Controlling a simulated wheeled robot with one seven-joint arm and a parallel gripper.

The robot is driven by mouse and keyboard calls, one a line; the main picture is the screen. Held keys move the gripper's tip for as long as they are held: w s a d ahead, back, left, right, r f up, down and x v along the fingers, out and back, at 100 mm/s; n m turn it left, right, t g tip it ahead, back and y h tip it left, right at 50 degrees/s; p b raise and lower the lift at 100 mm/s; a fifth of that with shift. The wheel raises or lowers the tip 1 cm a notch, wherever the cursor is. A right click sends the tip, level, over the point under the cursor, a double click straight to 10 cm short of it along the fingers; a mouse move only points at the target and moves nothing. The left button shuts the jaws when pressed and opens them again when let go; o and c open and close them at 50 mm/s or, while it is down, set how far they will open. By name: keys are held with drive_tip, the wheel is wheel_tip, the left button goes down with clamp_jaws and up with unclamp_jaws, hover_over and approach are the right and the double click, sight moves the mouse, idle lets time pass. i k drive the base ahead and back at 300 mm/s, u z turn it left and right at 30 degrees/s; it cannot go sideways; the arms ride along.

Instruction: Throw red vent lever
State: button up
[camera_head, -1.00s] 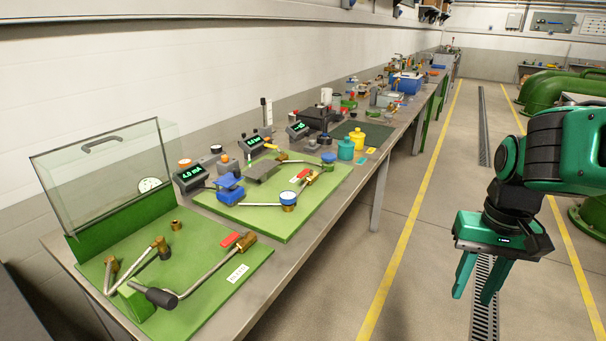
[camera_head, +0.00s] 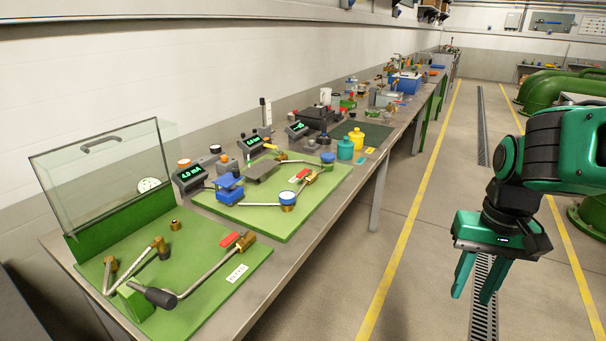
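A red lever handle (camera_head: 230,240) lies at a brass fitting (camera_head: 245,241) on the right part of the nearest green board (camera_head: 215,292). A bent metal tube runs from that fitting to a black grip (camera_head: 160,297) at the board's front. A second small red lever (camera_head: 299,176) shows on the green board behind. I cannot tell which one is the vent lever. My gripper (camera_head: 474,281) hangs over the floor at the right, well apart from the bench, pointing down, its two fingers apart and empty.
A clear cover (camera_head: 105,165) stands raised at the nearest board's back. The bench (camera_head: 330,218) holds meters (camera_head: 190,177), a blue device (camera_head: 229,188), teal (camera_head: 345,149) and yellow (camera_head: 357,138) bottles. The aisle floor (camera_head: 415,240) between bench and gripper is clear.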

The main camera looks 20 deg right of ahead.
sight(301, 173)
drive_tip(key=u, duration=2)
drive_tip(key=k, duration=1.25)
drive_tip(key=z, duration=1.2)
drive_tip(key=i, duration=1.7)
drive_tip(key=u, duration=0.05)
